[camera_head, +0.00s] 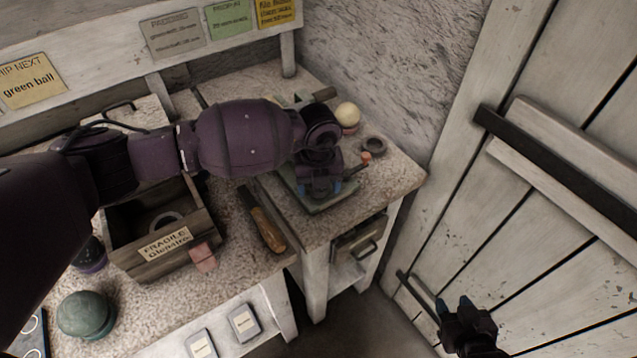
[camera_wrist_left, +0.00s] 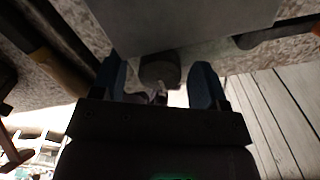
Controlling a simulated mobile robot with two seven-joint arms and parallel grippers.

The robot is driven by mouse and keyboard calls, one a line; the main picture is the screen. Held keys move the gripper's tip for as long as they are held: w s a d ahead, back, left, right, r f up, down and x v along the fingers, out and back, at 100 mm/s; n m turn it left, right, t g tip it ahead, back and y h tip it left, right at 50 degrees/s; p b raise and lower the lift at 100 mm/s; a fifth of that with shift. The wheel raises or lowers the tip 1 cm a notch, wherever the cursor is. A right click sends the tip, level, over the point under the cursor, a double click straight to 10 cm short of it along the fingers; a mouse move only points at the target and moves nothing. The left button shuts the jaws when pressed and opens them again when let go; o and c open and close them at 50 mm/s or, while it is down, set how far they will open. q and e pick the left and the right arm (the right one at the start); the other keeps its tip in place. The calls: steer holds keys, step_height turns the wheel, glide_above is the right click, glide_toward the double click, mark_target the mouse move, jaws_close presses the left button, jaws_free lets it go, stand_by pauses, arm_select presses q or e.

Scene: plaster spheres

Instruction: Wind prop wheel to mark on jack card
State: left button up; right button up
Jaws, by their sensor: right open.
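My left gripper (camera_head: 321,189) points down over a grey-green plate (camera_head: 300,203) on the right part of the bench. In the left wrist view its two blue fingers (camera_wrist_left: 159,84) stand apart, with a dark round piece (camera_wrist_left: 160,68) between and beyond them; gaps show on both sides. I cannot tell whether this piece is the prop wheel. A small red-orange knob (camera_head: 366,157) shows right of the gripper. A green card headed "PROP" (camera_head: 228,17) is on the backboard; its small text and any mark are unreadable. My right gripper (camera_head: 453,304) is open and empty, low by the door.
A wooden "FRAGILE" box (camera_head: 190,240) holds a ring. A wooden-handled tool (camera_head: 267,229) lies near the bench's front edge. A green ball (camera_head: 84,314) stands front left. A plank door (camera_head: 540,220) is at right.

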arm_select(q)
steer(key=shift+r, duration=0.55)
step_height(320, 180, up, 8)
steer(key=shift+r, duration=0.8)
arm_select(e)
steer(key=shift+r, duration=0.25)
arm_select(q)
steer(key=shift+s, duration=0.1)
arm_select(e)
steer(key=shift+w+r, duration=0.15)
steer(key=shift+w, duration=0.1)
